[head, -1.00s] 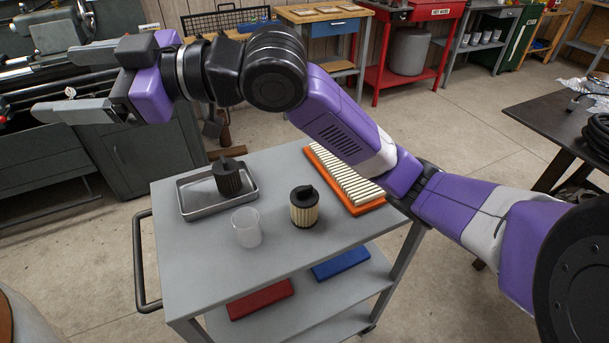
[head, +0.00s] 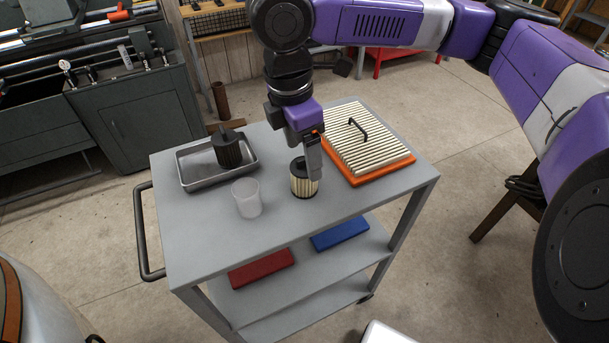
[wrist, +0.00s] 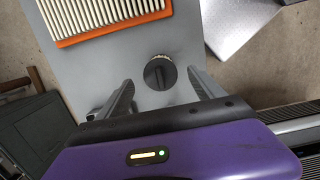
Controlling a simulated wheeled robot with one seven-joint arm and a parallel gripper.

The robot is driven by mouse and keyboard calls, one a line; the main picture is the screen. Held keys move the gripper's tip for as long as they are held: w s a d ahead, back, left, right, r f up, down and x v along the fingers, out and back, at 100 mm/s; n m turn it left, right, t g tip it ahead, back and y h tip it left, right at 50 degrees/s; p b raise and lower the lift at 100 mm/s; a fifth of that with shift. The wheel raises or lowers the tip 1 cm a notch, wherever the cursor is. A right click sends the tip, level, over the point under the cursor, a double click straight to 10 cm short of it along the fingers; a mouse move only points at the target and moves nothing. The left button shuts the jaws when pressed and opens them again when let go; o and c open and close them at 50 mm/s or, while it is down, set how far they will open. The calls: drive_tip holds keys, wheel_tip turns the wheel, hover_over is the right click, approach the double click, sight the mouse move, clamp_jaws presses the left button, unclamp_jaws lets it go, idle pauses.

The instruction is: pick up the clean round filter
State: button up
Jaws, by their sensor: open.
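The clean round filter (head: 299,183), with cream pleats and a black cap, stands upright on the grey cart top. In the wrist view the round filter (wrist: 160,72) shows from above, just beyond and between the fingertips. My gripper (head: 312,168) points down over the filter in the head view and partly covers it. My gripper (wrist: 163,83) is open in the wrist view, with one finger to each side of the filter's line. I cannot tell whether a finger touches the filter. A dark round filter (head: 228,150) stands in the metal tray at the left.
The metal tray (head: 192,183) and a translucent cup (head: 246,198) stand left of the round filter. An orange-framed flat filter (head: 362,145) with a black handle lies to its right. Red (head: 261,268) and blue (head: 340,234) boxes lie on the lower shelf. The cart's front top (head: 220,245) is clear.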

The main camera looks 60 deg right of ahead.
sight(305, 165)
drive_tip(key=shift+s+d+f, duration=0.15)
drive_tip(key=shift+f, duration=1.35)
drive_tip(key=shift+s+d+f, duration=0.1)
drive_tip(key=shift+d+f, duration=0.05)
drive_tip(key=shift+f, duration=1.35)
drive_tip(key=c, duration=1.5)
drive_tip(key=shift+r, duration=0.1)
